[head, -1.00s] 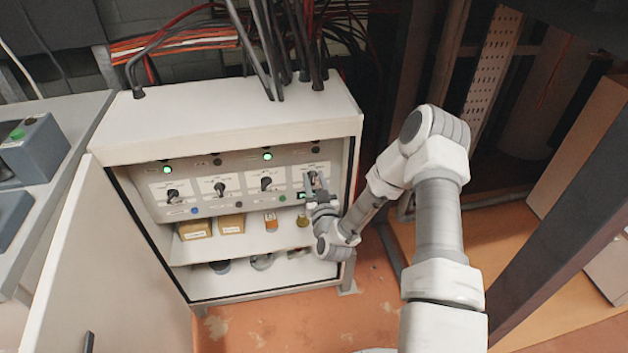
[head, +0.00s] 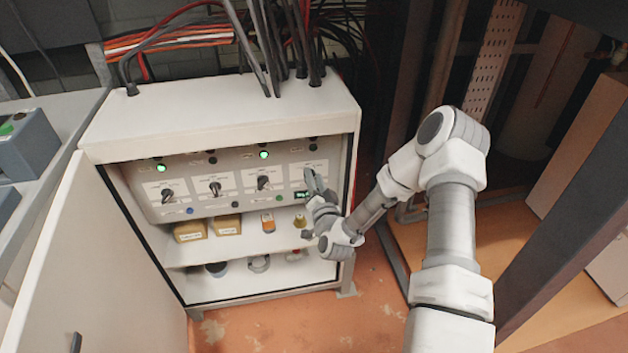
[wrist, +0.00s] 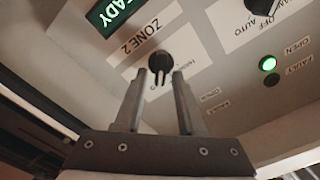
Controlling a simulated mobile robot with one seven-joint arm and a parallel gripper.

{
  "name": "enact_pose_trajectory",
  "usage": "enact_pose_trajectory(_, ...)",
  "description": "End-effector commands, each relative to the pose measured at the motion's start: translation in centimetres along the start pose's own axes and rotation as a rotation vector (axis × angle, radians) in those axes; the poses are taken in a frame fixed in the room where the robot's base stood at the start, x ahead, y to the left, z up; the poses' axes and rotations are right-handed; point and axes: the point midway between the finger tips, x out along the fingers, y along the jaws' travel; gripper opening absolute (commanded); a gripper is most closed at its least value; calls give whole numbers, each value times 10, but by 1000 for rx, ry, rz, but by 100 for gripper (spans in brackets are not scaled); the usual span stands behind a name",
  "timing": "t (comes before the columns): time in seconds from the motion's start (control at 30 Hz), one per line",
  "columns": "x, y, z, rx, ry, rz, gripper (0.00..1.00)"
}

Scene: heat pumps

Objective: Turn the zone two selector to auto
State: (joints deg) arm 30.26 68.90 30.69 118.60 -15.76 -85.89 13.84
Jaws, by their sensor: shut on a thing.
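The zone two selector (wrist: 159,62) is a round black knob with a narrow grip, beside the "ZONE 2" label (wrist: 139,41) in the wrist view. My gripper (wrist: 160,76) is shut on it, with one finger on each side of its grip. In the head view my gripper (head: 312,180) is at the rightmost position of the selector row and hides that knob. The small print around the knob is partly covered and blurred, so I cannot tell which setting it points to.
Other black selectors (head: 263,183) sit to the left on the panel. Green lamps (head: 264,154) glow above. A lit "READY" display (wrist: 112,14) is close by. Boxes (head: 190,231) stand on the shelf below. The cabinet door (head: 60,265) hangs open at left.

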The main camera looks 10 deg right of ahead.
Motion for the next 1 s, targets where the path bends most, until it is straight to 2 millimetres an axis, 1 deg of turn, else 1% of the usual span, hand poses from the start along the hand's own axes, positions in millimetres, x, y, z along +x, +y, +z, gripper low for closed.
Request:
enact_pose_trajectory(0.23,-1,2,2,57,-4,2,0)
enact_pose_trajectory(0.67,0,1,1,64,-2,2,0)
enact_pose_trajectory(0.7,0,1,1,64,-2,2,23)
enact_pose_trajectory(0.83,0,1,1,63,-2,1,46)
enact_pose_trajectory(1.0,0,1,0,62,-1,1,46)
